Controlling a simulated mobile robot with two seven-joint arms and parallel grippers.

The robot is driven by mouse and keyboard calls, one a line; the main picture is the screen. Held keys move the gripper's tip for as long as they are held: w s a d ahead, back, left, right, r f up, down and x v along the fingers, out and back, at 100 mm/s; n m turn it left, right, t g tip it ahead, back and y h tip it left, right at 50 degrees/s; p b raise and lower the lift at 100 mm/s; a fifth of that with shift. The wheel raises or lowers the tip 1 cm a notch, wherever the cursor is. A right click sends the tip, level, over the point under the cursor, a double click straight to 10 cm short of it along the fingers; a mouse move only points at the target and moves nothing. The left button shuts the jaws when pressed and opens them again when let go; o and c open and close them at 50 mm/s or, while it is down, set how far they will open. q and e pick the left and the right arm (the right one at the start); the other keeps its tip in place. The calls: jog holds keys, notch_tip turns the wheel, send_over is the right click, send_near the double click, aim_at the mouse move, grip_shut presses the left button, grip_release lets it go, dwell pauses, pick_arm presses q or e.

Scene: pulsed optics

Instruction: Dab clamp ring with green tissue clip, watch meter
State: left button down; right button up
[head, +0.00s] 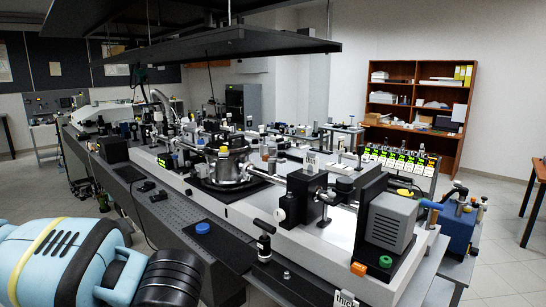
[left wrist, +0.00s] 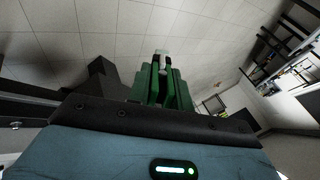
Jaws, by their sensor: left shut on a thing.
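In the left wrist view my left gripper (left wrist: 160,100) is shut on the green tissue clip (left wrist: 158,80), which points away from the palm. The clip's narrow end has a pale tip, likely the tissue. In the head view my left arm fills the lower left corner; its fingers and the clip do not show there. A round metal vessel (head: 229,167) with a flange stands mid-bench; I cannot clearly single out the clamp ring on it. A small box with a lit yellow-green display (head: 166,161), perhaps the meter, sits left of the vessel; its reading is illegible. My right gripper is not in view.
A dark overhead shelf (head: 220,45) hangs above the bench. A grey box (head: 391,222) and black optic mounts (head: 305,195) stand on the right. Several lit display units (head: 400,160) line the back. A blue cap (head: 203,228) lies on the dark front ledge.

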pick_arm(q)
jog(key=shift+f, duration=0.1)
jog(key=s+f, duration=0.2)
jog(key=f, duration=0.8)
jog(key=s+f, duration=0.3)
jog(key=f, duration=0.8)
